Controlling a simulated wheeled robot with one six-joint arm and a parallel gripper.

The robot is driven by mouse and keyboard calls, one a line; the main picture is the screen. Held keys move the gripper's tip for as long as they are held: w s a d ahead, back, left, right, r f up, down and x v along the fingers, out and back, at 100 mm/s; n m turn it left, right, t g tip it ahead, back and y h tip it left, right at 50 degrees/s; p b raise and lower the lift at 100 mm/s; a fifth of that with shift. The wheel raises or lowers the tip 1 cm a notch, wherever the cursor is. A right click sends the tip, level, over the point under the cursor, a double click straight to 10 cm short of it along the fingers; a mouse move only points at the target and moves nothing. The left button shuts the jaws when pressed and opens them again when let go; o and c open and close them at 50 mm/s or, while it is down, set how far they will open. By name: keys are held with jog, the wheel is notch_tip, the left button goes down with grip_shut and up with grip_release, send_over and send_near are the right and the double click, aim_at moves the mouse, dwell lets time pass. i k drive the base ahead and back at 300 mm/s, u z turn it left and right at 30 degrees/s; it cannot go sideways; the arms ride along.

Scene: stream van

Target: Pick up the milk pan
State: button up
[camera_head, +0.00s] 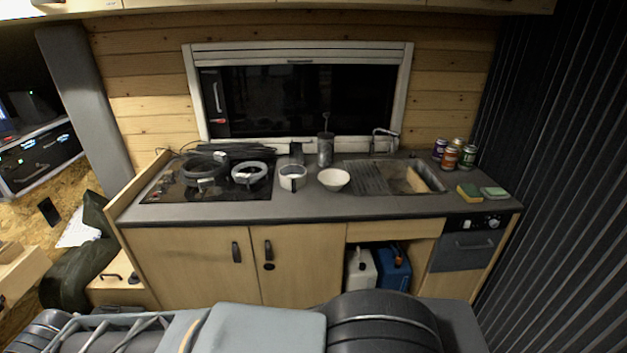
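A small pale pot (293,178) with a dark patch on its front, maybe a handle, stands on the counter just right of the hob. A pale-rimmed pan (250,174) sits on the right part of the black hob. A wider dark pan (204,171) sits on the hob to its left. I cannot tell for sure which of these is the milk pan. All three look upright, and nothing holds them. My gripper is not in view.
A white bowl (333,180) stands close right of the pale pot, with a grey canister (325,150) behind. The sink (408,179), several cans (450,157) and sponges (468,192) are further right. The counter's front strip (290,209) is clear.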

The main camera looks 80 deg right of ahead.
aim_at(293, 183)
jog(key=z, duration=2.7)
jog(key=i, duration=0.85)
jog(key=u, duration=1.85)
